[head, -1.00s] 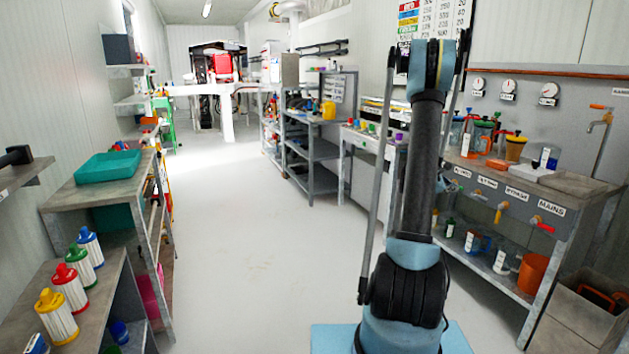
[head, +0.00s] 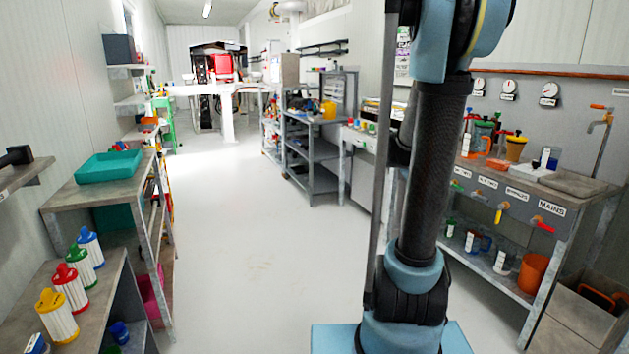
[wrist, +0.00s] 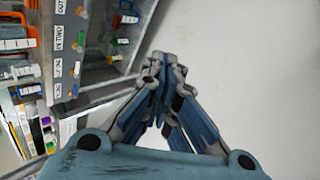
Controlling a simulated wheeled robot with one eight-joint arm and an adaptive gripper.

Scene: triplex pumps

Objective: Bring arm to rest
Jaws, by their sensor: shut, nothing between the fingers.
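My arm (head: 430,170) rises from its blue base at the right of centre in the head view, and its upper part runs out of the top of the picture. My gripper (wrist: 157,65) shows in the wrist view with its fingers together and nothing between them. It hangs over pale floor, beside the bench with labelled valves. My gripper is not visible in the head view.
The valve bench (head: 565,198) with a tap stands at the right, close to my arm. A grey bin (head: 575,325) is at the lower right. Shelves with coloured filters and a teal tray (head: 108,167) line the left. The floor aisle (head: 240,240) is clear.

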